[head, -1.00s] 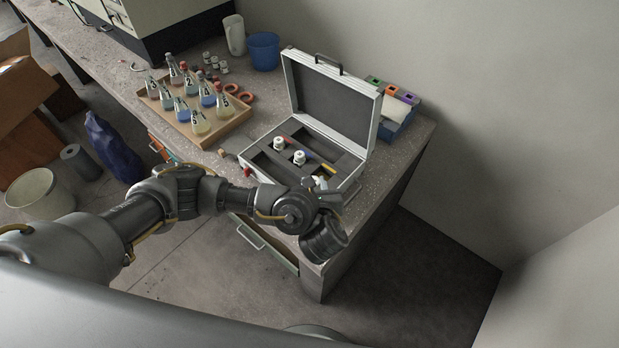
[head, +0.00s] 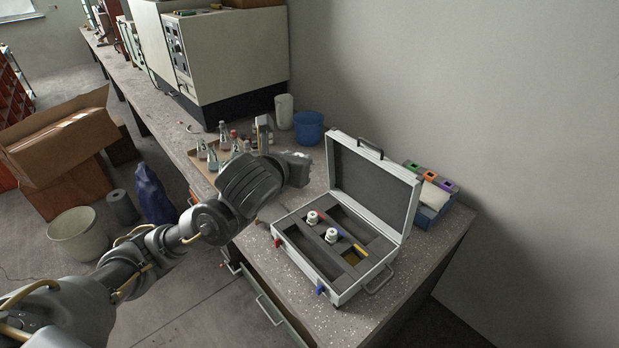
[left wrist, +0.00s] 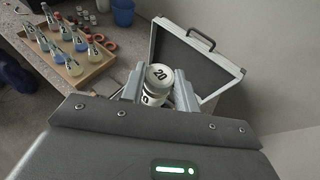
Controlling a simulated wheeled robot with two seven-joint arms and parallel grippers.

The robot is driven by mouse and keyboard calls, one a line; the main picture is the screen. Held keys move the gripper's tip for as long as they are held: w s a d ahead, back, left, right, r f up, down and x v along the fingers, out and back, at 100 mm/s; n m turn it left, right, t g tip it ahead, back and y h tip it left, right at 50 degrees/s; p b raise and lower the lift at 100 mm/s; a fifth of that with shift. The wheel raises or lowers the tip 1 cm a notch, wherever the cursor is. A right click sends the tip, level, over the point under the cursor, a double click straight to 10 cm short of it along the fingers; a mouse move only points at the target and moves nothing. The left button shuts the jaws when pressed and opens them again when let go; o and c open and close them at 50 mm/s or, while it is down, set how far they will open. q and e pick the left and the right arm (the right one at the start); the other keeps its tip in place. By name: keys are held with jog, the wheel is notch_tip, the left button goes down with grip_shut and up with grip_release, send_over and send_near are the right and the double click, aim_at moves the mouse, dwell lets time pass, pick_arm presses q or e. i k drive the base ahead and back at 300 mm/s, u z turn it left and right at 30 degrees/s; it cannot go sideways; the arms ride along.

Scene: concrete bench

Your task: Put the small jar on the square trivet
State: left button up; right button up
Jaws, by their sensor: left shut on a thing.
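The small jar (left wrist: 158,84) is a white-lidded jar marked 20, seen in the left wrist view. My left gripper (left wrist: 157,90) is shut on it, with a grey finger on each side. In the head view my left gripper (head: 286,154) is above the bench, left of the open case; the jar is hidden there behind the hand. I cannot make out the square trivet in either view. My right gripper is not in view.
An open silver case (head: 334,275) holds two white-capped jars (head: 322,227) in dark foam. A wooden tray (left wrist: 99,72) of several flasks stands left of it. A blue cup (head: 308,128), a white mug (head: 284,112) and a box with coloured tops (head: 428,208) stand behind.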

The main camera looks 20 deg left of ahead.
aim_at(273, 214)
jog(key=z, duration=1.35)
jog(key=k, duration=0.95)
jog(key=u, duration=0.8)
jog(key=i, duration=0.5)
jog(key=u, duration=0.15)
